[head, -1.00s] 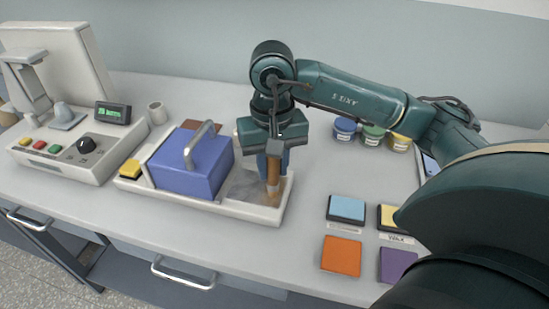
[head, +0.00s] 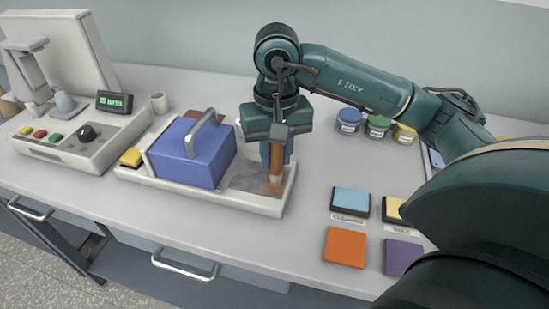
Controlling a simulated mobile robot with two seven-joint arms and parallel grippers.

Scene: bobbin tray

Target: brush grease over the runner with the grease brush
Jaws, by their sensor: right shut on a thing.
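My right gripper (head: 277,140) is shut on the grease brush (head: 277,160), which has a brown handle and points down. The brush stands upright at the right end of a long cream tray (head: 228,200). Its lower end is at a grey metal surface (head: 250,180), which looks like the runner; I cannot tell if it touches. A blue block with a grey handle (head: 190,155) sits over the left part of the tray and hides the rest of the runner. My left gripper is not in view.
A cream machine with buttons and a display (head: 75,135) stands at the left. Blue, green and yellow jars (head: 377,127) stand at the back right. Coloured pads (head: 345,248) lie at the front right.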

